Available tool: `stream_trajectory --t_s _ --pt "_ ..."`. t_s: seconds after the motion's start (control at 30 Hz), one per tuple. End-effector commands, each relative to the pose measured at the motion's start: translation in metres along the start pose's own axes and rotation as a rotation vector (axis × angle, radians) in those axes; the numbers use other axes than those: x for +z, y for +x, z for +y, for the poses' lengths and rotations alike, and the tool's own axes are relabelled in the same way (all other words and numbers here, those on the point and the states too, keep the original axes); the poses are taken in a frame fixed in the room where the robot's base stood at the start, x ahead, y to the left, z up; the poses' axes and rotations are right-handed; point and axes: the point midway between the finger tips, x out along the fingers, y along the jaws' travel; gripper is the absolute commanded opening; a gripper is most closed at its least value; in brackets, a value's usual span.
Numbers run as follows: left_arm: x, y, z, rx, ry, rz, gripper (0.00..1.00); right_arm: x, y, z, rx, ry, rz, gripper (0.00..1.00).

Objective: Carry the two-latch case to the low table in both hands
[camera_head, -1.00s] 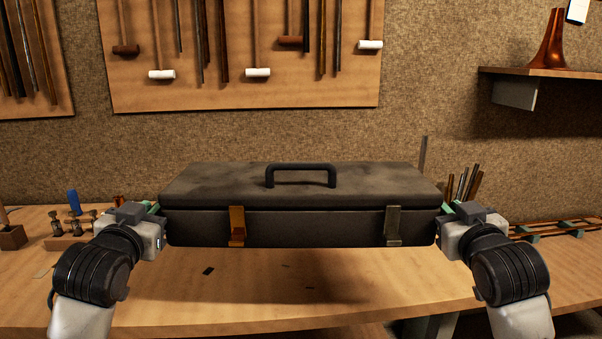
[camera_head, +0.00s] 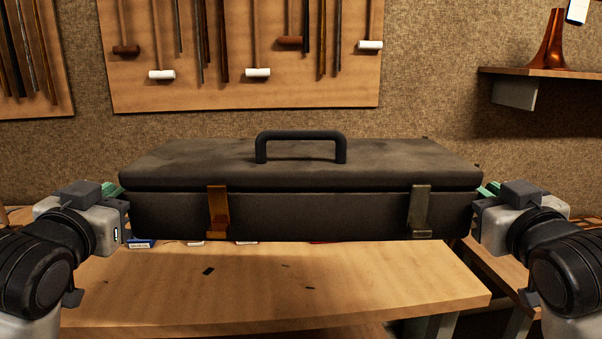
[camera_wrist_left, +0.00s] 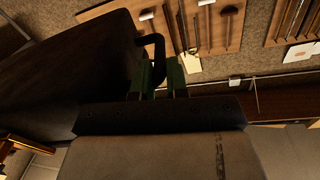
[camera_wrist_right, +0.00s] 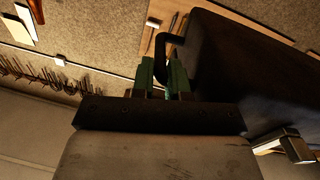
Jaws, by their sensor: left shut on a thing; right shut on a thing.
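The dark two-latch case (camera_head: 310,210) is held level above the wooden workbench, with its black handle (camera_head: 301,136) upright on the lid. Its left latch (camera_head: 218,212) is orange-brown and its right latch (camera_head: 419,211) is dull grey. Both latches lie flat against the front. My left gripper (camera_head: 118,190) is shut at the case's left end, and my right gripper (camera_head: 484,190) is shut at its right end. The case also shows in the left wrist view (camera_wrist_left: 60,75) and the right wrist view (camera_wrist_right: 240,65). I cannot make out the low table.
The workbench (camera_head: 290,290) lies below the case, with small dark bits on it. A pegboard (camera_head: 240,90) with mallets and rods hangs on the wall behind. A shelf (camera_head: 540,72) with a copper bell (camera_head: 551,42) juts out at the right.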

Motion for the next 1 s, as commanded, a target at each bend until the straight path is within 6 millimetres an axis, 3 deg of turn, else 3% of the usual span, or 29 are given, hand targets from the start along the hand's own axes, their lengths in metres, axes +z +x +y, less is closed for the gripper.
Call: stream_trajectory --t_s 0.47,1.0 --pt "-0.001 -0.005 -0.002 -0.005 0.000 0.003 0.00 -0.001 -0.005 0.002 0.005 0.000 0.003 0.00" --pt "0.052 -0.013 0.009 -0.005 0.001 0.000 0.00 0.052 -0.013 -0.009 0.006 -0.001 0.000 0.00"
